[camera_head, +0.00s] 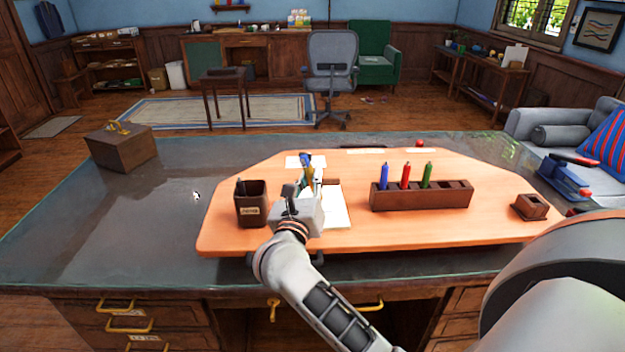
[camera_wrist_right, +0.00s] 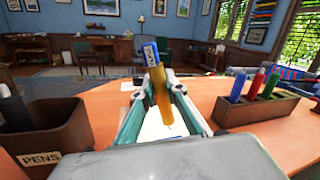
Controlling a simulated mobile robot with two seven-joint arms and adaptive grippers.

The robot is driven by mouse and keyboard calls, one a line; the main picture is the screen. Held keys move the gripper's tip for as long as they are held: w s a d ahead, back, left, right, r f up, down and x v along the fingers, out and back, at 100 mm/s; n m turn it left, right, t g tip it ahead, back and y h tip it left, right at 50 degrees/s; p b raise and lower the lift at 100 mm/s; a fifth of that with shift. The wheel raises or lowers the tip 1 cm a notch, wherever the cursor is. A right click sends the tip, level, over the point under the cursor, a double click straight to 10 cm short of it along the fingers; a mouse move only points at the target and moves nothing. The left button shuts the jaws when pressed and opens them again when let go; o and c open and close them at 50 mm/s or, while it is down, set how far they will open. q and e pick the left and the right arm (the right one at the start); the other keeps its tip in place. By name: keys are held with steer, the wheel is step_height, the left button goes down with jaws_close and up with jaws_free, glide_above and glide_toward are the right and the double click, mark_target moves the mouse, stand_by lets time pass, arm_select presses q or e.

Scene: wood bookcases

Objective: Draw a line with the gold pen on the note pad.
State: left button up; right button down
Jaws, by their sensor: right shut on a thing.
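My right gripper (camera_head: 307,178) is shut on the gold pen (camera_wrist_right: 161,100), which stands nearly upright between its fingers and has a blue upper end. In the head view the fingers hide most of the pen. The white note pad (camera_head: 336,208) lies on the orange desk board, partly behind and to the right of my right gripper. In the right wrist view the pad (camera_wrist_right: 155,130) shows between the fingers, below the pen. I cannot tell whether the pen tip touches the pad. My left gripper is not in view.
A dark pen cup (camera_head: 251,205) labelled PENS stands close left of the gripper. A wooden holder (camera_head: 420,197) with blue, red and green pens stands to the right. A small wooden box (camera_head: 530,207) sits near the board's right edge. A brown box (camera_head: 122,148) stands at the far left.

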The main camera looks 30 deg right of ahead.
mark_target(311, 164)
steer(key=shift+r+p, duration=0.45)
steer(key=shift+r, duration=0.4)
steer(key=shift+r+p, duration=1.65)
steer(key=shift+r, duration=0.35)
